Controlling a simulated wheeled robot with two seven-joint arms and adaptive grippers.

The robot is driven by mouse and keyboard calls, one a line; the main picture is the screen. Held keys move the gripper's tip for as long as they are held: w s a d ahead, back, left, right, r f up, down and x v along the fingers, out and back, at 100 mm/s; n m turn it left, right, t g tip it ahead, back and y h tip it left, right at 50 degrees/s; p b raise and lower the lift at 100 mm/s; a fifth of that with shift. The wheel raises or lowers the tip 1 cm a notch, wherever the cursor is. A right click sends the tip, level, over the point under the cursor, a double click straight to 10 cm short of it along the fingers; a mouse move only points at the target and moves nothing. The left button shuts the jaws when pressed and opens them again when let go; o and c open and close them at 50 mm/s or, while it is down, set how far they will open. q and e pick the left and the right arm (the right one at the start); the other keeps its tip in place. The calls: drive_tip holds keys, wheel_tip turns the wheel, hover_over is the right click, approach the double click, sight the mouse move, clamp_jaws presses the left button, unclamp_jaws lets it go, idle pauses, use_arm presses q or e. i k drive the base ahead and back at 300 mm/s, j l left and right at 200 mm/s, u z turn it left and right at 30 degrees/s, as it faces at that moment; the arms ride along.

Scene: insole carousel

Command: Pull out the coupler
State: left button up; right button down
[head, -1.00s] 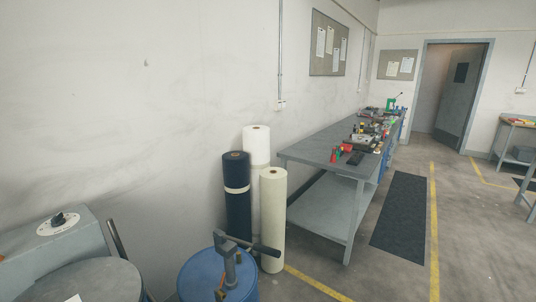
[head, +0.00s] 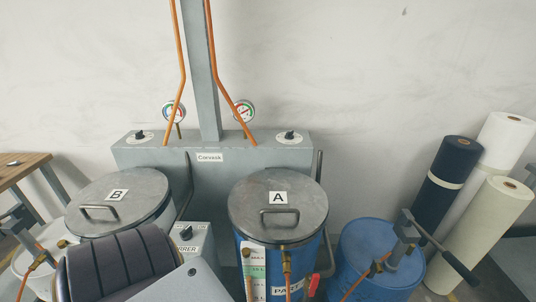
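Several brass fittings on hoses are in the head view; I cannot tell which one is the coupler. One brass fitting (head: 287,262) is at the front of tank A (head: 300,222), with a hose below it. Another brass fitting (head: 247,254) is just left of it, by the level strip. A third brass fitting (head: 387,257) with an orange hose is by the pump on the blue drum (head: 352,240). A fourth brass fitting (head: 62,244) is at the white container on the left. Neither of my grippers is in view.
Tank B (head: 150,185) stands left of tank A, both before a grey cabinet (head: 250,160) with two gauges. A black pump handle (head: 452,262) juts out at right, near upright rolls (head: 448,165). A dark ribbed pad (head: 115,262) fills the lower left. A wooden table (head: 22,165) is far left.

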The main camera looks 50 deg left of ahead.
sight(287, 271)
drive_tip(key=u, duration=1)
